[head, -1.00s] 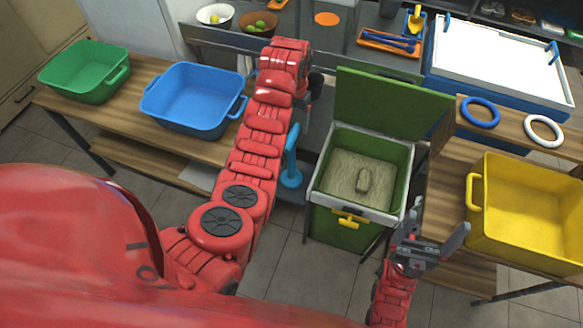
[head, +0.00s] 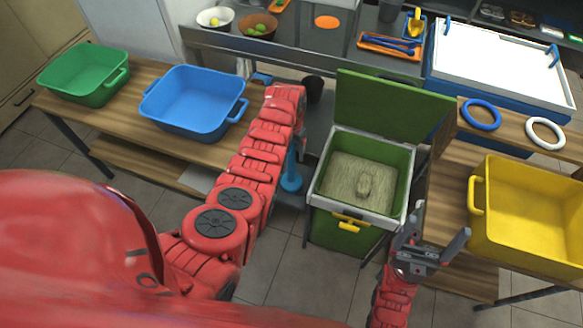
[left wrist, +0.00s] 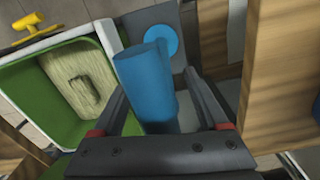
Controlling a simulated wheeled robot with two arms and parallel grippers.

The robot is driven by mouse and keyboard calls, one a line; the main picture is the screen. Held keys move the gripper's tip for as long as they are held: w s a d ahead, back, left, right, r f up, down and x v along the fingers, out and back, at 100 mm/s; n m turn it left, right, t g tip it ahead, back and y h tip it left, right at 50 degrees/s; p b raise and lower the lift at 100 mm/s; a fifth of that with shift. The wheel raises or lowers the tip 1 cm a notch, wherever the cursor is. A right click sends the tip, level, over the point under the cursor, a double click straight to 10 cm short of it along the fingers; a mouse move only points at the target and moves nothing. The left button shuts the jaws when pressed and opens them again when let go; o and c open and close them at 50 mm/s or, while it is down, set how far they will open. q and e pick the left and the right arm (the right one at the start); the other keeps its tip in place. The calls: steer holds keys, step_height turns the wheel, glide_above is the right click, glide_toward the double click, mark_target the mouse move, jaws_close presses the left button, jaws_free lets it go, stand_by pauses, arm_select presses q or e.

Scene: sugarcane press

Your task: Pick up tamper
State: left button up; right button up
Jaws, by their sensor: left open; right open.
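The blue tamper (head: 290,175) stands upright left of the green bin in the head view, its round base low and its upper part hidden behind my left arm. In the left wrist view, its thick blue handle (left wrist: 150,80) lies between the fingers of my left gripper (left wrist: 157,84), with the round base beyond. My left gripper is open around the handle; I cannot tell whether a finger touches it. In the head view that gripper is mostly hidden by my arm. My right gripper (head: 432,247) is open and empty, right of the green bin's front.
The green bin (head: 327,196) with its lid up holds beige material and a small block. A wooden table with a blue tub (head: 190,98) and green tub (head: 85,72) is left. A yellow crate (head: 525,215) is right. A dark cup (head: 314,88) stands behind my left arm.

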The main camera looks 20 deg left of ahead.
arm_select(q)
steer(key=shift+f, duration=0.35)
jaws_close()
